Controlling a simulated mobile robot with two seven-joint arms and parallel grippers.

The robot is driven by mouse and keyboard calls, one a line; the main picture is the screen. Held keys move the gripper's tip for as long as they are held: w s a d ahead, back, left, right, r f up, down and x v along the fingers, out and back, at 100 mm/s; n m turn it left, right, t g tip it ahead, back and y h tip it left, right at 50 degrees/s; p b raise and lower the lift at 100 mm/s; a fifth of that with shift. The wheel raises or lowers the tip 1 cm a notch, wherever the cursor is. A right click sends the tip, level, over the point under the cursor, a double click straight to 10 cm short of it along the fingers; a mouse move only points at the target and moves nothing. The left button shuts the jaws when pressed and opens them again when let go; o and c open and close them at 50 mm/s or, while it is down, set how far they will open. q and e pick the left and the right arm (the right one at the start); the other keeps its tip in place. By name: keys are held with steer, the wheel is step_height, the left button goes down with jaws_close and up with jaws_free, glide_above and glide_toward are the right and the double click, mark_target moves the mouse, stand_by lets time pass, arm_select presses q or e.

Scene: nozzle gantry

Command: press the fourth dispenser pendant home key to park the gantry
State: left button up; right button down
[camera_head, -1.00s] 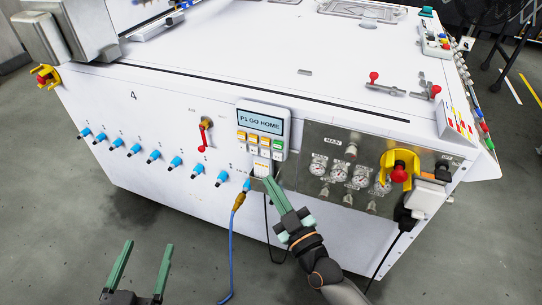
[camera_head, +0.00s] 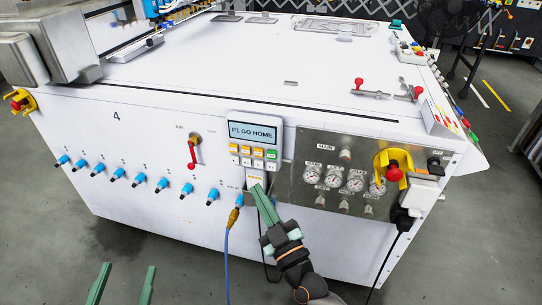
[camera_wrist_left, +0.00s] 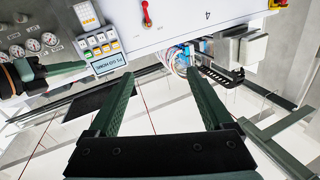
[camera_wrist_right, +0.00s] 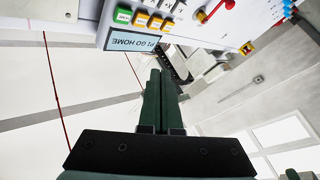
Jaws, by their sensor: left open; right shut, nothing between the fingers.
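The pendant (camera_head: 276,146) hangs on the white front panel marked 4. Its screen (camera_head: 253,132) reads "P1 GO HOME". Below the screen are yellow keys, a green key (camera_head: 271,154) at the right and a row of pale keys. My right gripper (camera_head: 257,187) is shut and empty, its tips just below the pendant's keys in the head view; I cannot tell if they touch anything. In the right wrist view the pendant (camera_wrist_right: 105,38) appears upside down beyond the fingers. My left gripper (camera_head: 123,285) is open and empty, low at the left, away from the panel.
A red-handled lever (camera_head: 192,154) is left of the pendant. Several blue fittings (camera_head: 137,180) line the panel, one with a blue hose (camera_head: 227,265). Right are gauges (camera_head: 334,181) and a red emergency knob (camera_head: 393,174) in a yellow guard. Floor in front is open.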

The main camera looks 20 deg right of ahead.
mark_target(267, 154)
arm_select(q)
steer(key=s+d+r+m+t+h+b, duration=0.1)
steer(key=s+r+m+t+h+b, duration=0.1)
steer(key=r, duration=0.6)
steer(key=s+r+m+t+h+b, duration=0.1)
steer(key=s+r+m+t+h, duration=0.1)
steer(key=s+r+m+h, duration=0.3)
steer(key=shift+s+d+r+m+t+h+b, duration=0.15)
steer(key=shift+d+r+m+t+h+b, duration=0.3)
steer(key=shift+r+h, duration=1.45)
arm_select(e)
steer(key=shift+w+d, duration=0.8)
steer(key=shift+w, duration=0.4)
steer(key=shift+w+d, duration=0.85)
steer(key=shift+w, duration=0.4)
steer(key=shift+w+d, duration=0.8)
steer(key=shift+w, duration=0.4)
arm_select(q)
steer(key=shift+a+r+y, duration=0.1)
steer(key=shift+r+y, duration=0.3)
steer(key=shift+r, duration=0.05)
arm_select(e)
steer(key=shift+w, duration=0.15)
steer(key=shift+w+d, duration=0.2)
steer(key=shift+d, duration=0.05)
